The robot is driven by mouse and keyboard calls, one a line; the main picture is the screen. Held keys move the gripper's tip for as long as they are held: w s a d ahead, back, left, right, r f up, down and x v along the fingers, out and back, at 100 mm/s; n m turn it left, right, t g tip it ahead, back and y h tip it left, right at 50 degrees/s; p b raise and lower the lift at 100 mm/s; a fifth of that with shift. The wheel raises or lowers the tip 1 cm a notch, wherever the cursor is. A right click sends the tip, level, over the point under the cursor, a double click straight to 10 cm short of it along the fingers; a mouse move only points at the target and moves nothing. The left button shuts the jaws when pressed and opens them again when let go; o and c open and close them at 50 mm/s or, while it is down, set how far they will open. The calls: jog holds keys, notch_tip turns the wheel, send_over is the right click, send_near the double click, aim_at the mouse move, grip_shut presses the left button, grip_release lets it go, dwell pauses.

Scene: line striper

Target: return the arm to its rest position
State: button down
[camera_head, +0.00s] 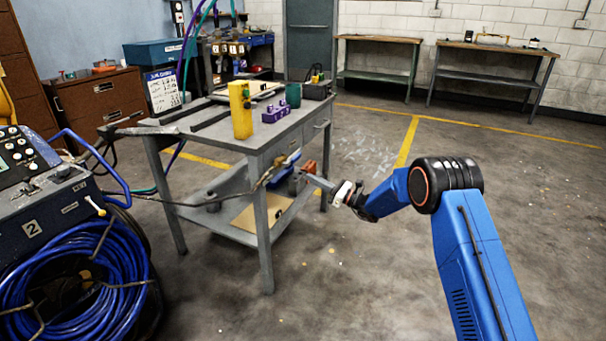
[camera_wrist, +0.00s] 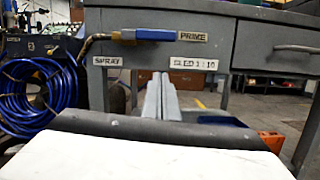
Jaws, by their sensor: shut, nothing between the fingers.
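My gripper (camera_head: 312,178) is at the end of my blue arm, in front of the right end of the grey workbench (camera_head: 285,140). In the wrist view my gripper (camera_wrist: 159,88) shows two grey fingers pressed together, with nothing between them. The fingers point at the workbench front (camera_wrist: 240,45), below a blue-handled lever (camera_wrist: 150,35). The lever lies level toward the label PRIME (camera_wrist: 193,37); a SPRAY label (camera_wrist: 107,61) is below it on the left. The fingers look apart from the bench.
A striping machine with a coiled blue hose (camera_head: 75,290) stands at the left. An orange object (camera_wrist: 271,142) is low at the right. Floor right of the bench is clear.

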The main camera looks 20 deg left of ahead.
jog(key=w+v, duration=0.1)
jog(key=v, duration=0.4)
jog(key=s+d+r+n+g+h, duration=0.2)
jog(key=s+d+r+n+h, duration=0.3)
jog(key=s+d+r, duration=0.6)
jog(key=s+d+r+n+g+h, duration=0.2)
jog(key=s+d+r+n, duration=0.4)
jog(key=s+d+r, duration=0.45)
jog(key=s+d+f+n+t+h, duration=0.2)
jog(key=s+d+n+h, duration=0.1)
jog(key=s+d, duration=0.8)
jog(key=s+d+f+n+t+h, duration=0.2)
jog(key=s+d+h, duration=0.4)
jog(key=s+d, duration=0.6)
jog(key=s+d+f+n+t+h, duration=0.2)
jog(key=s+d+n+h, duration=0.2)
jog(key=s+d, duration=0.8)
jog(key=shift+d+t+h, duration=0.3)
jog(key=shift+d, duration=0.2)
